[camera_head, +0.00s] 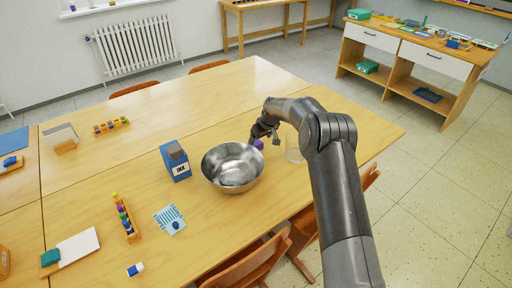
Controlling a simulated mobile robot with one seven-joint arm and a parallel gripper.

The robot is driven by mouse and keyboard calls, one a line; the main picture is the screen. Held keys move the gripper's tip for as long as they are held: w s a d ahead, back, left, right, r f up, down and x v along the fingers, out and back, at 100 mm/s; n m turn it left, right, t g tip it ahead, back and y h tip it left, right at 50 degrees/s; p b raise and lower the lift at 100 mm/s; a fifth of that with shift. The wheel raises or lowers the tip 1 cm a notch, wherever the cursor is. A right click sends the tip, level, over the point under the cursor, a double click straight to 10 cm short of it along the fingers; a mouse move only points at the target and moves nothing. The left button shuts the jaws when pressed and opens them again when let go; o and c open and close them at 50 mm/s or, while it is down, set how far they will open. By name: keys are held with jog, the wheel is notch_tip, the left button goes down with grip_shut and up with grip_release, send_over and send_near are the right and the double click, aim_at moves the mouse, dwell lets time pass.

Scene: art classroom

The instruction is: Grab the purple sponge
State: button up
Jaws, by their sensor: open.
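The purple sponge (259,144) is a small purple patch on the wooden table, just behind and right of the metal bowl's rim. My gripper (264,136) is above and right beside it, with the fingers pointing down toward it. The gripper is open. The fingers are small and dark, and the arm partly covers the area. I cannot tell whether the sponge lies between the fingers or only beside them.
A shiny metal bowl (233,168) stands just left of the gripper. A clear glass (294,150) stands right of it, partly behind my arm. A blue ink box (176,162) is left of the bowl. The table (230,100) is clear behind the bowl.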

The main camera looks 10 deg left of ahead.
aim_at(256, 143)
jog(key=shift+w+a+x, duration=0.1)
jog(key=shift+a+x, duration=0.05)
jog(key=shift+x, duration=1.4)
jog(key=shift+w+a+x, duration=0.1)
jog(key=shift+x, duration=1.45)
jog(key=shift+r, duration=0.15)
jog(key=shift+c, duration=0.6)
jog(key=c, duration=0.9)
